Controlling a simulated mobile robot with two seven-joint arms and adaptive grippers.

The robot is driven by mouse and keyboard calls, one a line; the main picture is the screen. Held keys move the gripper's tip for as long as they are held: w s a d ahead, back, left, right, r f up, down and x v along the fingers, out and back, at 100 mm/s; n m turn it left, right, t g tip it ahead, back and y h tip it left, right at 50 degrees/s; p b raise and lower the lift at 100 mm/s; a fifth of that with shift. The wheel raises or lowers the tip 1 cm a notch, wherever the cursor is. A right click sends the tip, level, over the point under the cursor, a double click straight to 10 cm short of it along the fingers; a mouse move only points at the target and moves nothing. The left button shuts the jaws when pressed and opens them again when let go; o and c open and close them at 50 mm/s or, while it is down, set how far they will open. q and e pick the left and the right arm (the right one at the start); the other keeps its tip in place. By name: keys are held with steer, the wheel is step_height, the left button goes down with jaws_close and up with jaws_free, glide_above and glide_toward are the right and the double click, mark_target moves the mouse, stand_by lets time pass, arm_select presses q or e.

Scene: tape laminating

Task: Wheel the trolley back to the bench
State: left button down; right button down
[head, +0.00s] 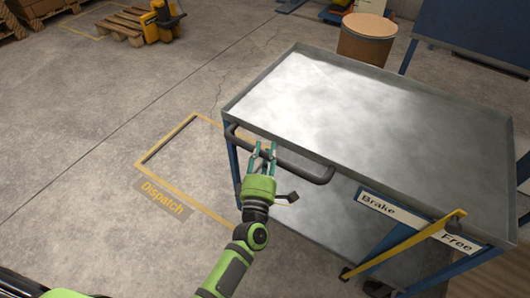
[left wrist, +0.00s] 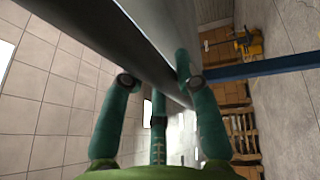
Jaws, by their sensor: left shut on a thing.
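The trolley (head: 300,86) is a grey metal cart with an empty top tray, blue legs and a lower shelf. Its dark handle (head: 308,172) runs along the near left side of the tray. My left gripper (head: 265,150) is shut on this handle. In the left wrist view its fingers (left wrist: 155,82) sit either side of the dark bar. A yellow lever (head: 425,240) stands at the trolley's near side, by labels reading Brake (head: 378,203) and Free (head: 456,241). My right gripper does not show.
A yellow floor outline marked Dispatch (head: 162,196) lies left of the trolley, partly under it. A brown drum (head: 367,40) and a blue panel (head: 475,30) stand behind the trolley. A pallet with a yellow pallet truck (head: 163,22) is far left. The floor at left is clear.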

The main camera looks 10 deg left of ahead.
arm_select(q)
steer(key=shift+d, duration=0.25)
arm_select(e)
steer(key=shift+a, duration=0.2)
arm_select(q)
steer(key=c, duration=0.9)
jaws_free()
steer(key=shift+d, duration=0.1)
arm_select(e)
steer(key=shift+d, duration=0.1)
arm_select(q)
steer(key=shift+s, duration=0.1)
steer(key=s+f, duration=0.2)
steer(key=s, duration=0.9)
steer(key=shift+s+d, duration=0.25)
steer(key=shift+s, duration=0.15)
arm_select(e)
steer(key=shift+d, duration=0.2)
